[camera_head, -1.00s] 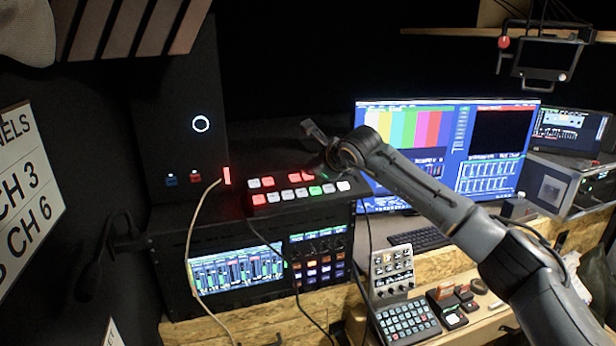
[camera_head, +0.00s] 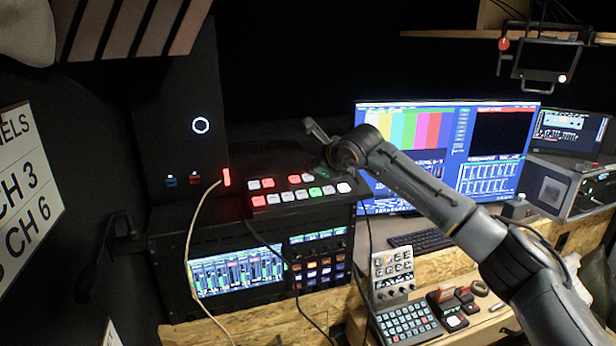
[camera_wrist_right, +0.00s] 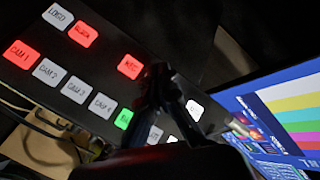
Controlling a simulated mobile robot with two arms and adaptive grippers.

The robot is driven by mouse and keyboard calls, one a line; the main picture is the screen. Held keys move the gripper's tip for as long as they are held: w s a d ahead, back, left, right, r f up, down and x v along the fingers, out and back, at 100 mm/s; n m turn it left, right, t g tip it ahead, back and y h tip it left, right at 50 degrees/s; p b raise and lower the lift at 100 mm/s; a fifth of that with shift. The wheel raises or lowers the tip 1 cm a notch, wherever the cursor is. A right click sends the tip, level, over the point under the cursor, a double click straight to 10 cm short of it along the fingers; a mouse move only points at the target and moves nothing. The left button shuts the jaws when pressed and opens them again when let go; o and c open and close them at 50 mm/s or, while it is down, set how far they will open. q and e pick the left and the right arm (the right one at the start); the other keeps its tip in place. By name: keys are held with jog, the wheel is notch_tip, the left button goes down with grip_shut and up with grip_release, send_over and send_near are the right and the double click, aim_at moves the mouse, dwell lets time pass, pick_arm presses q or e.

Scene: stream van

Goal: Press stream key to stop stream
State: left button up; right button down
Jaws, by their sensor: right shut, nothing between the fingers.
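The black switcher panel (camera_head: 345,198) with two rows of lit keys sits on top of the rack; it also fills the left of the right wrist view (camera_wrist_right: 62,118). Its upper row has white and red keys, its lower row a red, a green and several white ones. I cannot read which is the stream key. A red key (camera_wrist_right: 130,67) in the upper row is beside my right gripper (camera_wrist_right: 158,75), which hides the key to its right there. In the head view the right gripper (camera_head: 322,150) is shut and empty, above the panel's right back part. My left gripper is not in view.
A large monitor (camera_head: 440,150) with colour bars stands right of the panel, behind my right arm. A keypad (camera_head: 408,320) and a keyboard (camera_head: 422,238) lie lower right. A pale cable (camera_head: 188,245) hangs at the left, and a dark speaker-like box (camera_head: 175,110) stands behind.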

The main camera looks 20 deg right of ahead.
aim_at(313, 187)
jog(key=shift+s+r, duration=0.1)
jog(key=shift+r, duration=0.2)
jog(key=r, duration=0.2)
jog(key=s+r+p, duration=0.1)
jog(key=r, duration=0.2)
jog(key=shift+s, duration=0.1)
jog(key=shift+f, duration=0.1)
dwell(0.6)
